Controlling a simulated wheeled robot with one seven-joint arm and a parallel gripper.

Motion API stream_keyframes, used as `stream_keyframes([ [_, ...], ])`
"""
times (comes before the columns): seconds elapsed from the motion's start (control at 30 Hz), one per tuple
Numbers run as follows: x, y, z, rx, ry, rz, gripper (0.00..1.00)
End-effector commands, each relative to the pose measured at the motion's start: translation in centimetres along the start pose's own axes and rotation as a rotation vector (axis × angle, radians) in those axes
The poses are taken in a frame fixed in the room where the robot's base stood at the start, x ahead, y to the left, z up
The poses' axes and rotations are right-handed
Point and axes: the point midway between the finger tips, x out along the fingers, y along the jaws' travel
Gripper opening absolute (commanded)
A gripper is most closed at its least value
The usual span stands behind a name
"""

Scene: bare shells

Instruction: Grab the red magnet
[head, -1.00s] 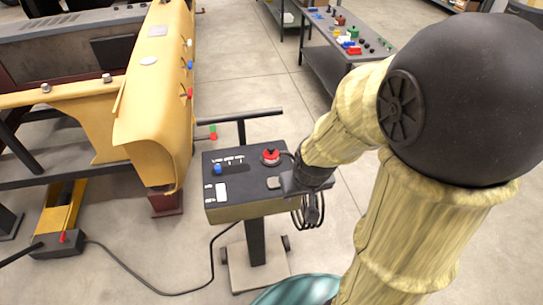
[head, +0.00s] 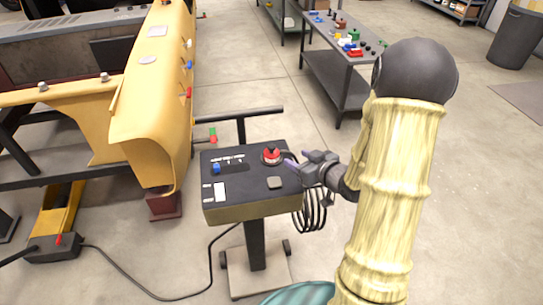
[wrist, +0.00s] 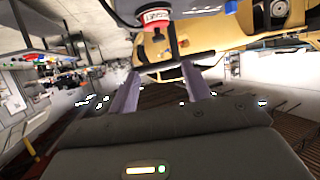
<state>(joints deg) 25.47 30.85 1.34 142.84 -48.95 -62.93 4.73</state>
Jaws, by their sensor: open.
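The red magnet (head: 271,154) stands on top of the dark console (head: 235,186), near its back right. It is a short red piece with a dark top. In the wrist view the red magnet (wrist: 155,15) is at the top edge, partly cut off, with a white label. My gripper (head: 293,160) comes in from the right of the console, fingers pointing left at the magnet. In the wrist view my gripper (wrist: 163,72) has its two purple fingers spread with nothing between them. The magnet appears beyond the fingertips and apart from them.
The yellow body panel (head: 152,110) stands left of the console. A black cable loop (head: 312,210) hangs at the console's right side. A grey workbench (head: 335,72) with small coloured parts stands behind. A dark bin (head: 516,38) is at the far right.

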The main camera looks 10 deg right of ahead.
Motion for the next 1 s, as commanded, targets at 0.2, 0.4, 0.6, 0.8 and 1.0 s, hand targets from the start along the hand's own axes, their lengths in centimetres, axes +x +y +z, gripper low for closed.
stream_keyframes([
  [0.2,0.1,0.0,0.0,-0.001,-0.002,0.001,0.49],
  [0.4,1.8,-0.1,-0.1,0.0,-0.004,-0.002,0.49],
  [0.6,5.3,-0.1,-0.1,-0.001,-0.003,-0.002,0.49],
  [0.8,8.9,-0.1,-0.1,-0.001,-0.004,-0.001,0.49],
  [1.0,11.8,0.0,-0.1,-0.001,-0.002,0.001,0.49],
])
